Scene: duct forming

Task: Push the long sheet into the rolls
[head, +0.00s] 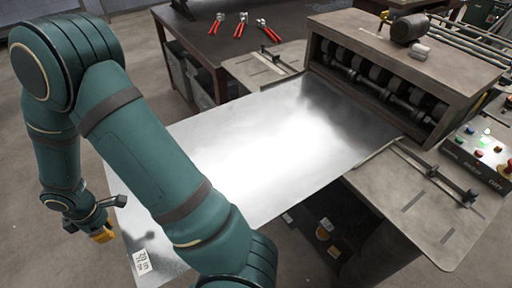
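The long sheet (250,150) is a shiny flat metal panel with a small white label at its near left corner. It lies slanting across the picture, and its far right end reaches the machine's opening under the rolls (375,75). I cannot tell whether that end is between the rolls.
The roll machine (420,48) has a mallet (408,28) on top. A control box (482,150) with coloured buttons stands at right. Side tables with guides (425,200) flank the sheet. Red-handled pliers (240,25) lie on a dark bench behind. Floor at left is clear.

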